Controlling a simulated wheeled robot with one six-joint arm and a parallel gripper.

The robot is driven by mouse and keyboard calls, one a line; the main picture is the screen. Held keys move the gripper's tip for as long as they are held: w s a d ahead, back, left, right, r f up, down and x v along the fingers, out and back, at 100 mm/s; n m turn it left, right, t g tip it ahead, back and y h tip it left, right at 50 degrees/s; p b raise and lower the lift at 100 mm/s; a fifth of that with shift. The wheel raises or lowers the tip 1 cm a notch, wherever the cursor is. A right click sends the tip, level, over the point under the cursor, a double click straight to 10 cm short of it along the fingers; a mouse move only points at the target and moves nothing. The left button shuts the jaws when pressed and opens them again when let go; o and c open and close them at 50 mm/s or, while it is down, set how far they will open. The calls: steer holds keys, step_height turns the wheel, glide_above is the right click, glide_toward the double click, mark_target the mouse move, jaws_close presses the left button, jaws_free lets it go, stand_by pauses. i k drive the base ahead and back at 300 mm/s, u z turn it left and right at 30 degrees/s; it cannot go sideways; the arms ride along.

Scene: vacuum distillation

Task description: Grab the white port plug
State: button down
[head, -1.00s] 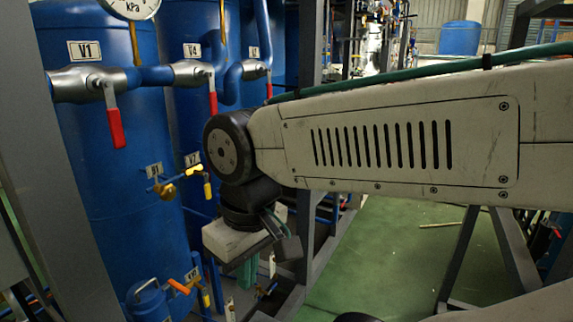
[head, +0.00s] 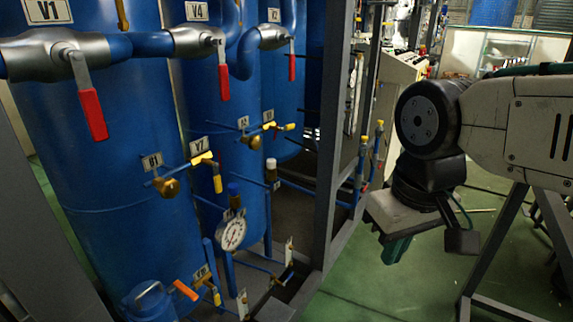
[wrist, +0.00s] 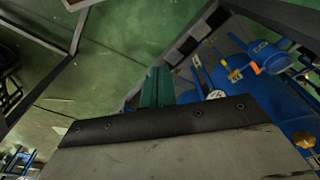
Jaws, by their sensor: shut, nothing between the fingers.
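The white port plug (head: 271,164) is a small white cap on top of a dark upright fitting, in front of the blue tanks in the head view. My gripper (head: 396,248) hangs from the wrist to its right and lower, clear of the pipe frame, with its green fingers pointing down. The fingers are together and empty, well apart from the plug. They also show from above in the wrist view (wrist: 157,88). I cannot make out the plug for certain in the wrist view.
A blue-capped fitting (head: 234,189) and a round gauge (head: 233,231) stand left of the plug. Red-handled valves (head: 91,110) and yellow-handled valves (head: 216,176) sit before the blue tanks (head: 95,170). A grey frame post (head: 334,120) stands between plug and gripper. Green floor lies open below.

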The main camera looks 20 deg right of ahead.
mark_target(271, 162)
steer(key=u, duration=0.4)
steer(key=k, duration=1.1)
steer(key=u, duration=1.25)
steer(key=i, duration=1.2)
steer(key=z, duration=1.1)
steer(key=i, duration=0.55)
steer(key=z, duration=0.05)
